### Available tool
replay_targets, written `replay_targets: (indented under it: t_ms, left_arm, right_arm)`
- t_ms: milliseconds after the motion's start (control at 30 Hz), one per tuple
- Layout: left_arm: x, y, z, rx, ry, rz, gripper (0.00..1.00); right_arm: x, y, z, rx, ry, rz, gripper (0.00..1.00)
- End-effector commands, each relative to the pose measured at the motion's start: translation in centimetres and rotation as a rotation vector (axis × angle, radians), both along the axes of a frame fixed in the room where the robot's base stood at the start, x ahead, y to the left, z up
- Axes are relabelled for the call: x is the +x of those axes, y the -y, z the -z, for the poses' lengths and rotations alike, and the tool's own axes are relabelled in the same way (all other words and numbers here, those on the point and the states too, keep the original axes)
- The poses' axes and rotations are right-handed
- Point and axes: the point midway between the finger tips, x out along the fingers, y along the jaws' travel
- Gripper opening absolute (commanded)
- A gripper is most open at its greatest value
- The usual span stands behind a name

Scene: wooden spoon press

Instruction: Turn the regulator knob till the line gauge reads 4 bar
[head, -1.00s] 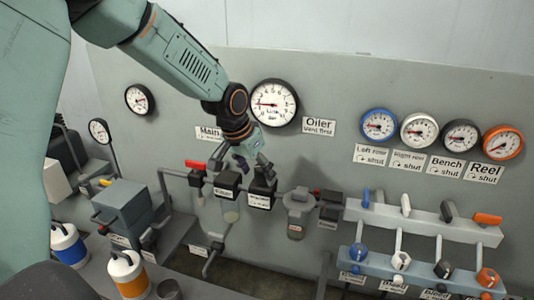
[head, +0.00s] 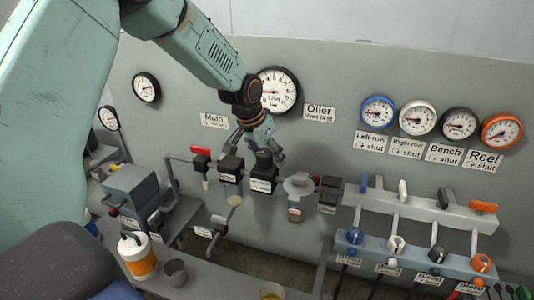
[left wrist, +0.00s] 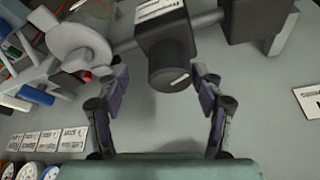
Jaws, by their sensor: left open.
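The large round line gauge (head: 279,90) has a white face and black rim on the grey panel. Its needle points to the left; the exact reading is too small to tell, and my arm covers its left edge. The regulator is a black block on the grey pipe with a round black knob (head: 264,159) on top. In the left wrist view the knob (left wrist: 168,76) shows a white mark and lies between my fingers. My left gripper (head: 257,150) is open around the knob, with gaps at both sides in the wrist view (left wrist: 158,84). My right gripper is not visible.
A second black block (head: 230,168) stands left of the regulator, beside a red lever (head: 201,150). A grey oiler (head: 298,186) stands close on the right. Four coloured gauges and rows of valves fill the right side. A white and orange container (head: 137,257) stands at lower left.

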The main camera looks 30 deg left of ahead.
Motion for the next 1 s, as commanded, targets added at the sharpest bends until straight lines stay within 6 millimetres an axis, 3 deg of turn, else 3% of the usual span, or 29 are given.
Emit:
replay_targets:
  t_ms: [267, 867, 1000]
  left_arm:
    - [0.25, -0.07, 0.13, -0.001, 0.001, -0.002, 0.67]
    - [0.19, -0.05, 0.14, 0.000, 0.000, -0.001, 0.16]
    - [0.17, -0.05, 0.18, -0.002, -0.001, -0.001, 0.13]
  right_arm:
    - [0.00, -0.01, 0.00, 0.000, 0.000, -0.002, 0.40]
    - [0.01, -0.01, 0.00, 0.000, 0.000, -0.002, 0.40]
    - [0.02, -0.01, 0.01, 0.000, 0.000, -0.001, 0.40]
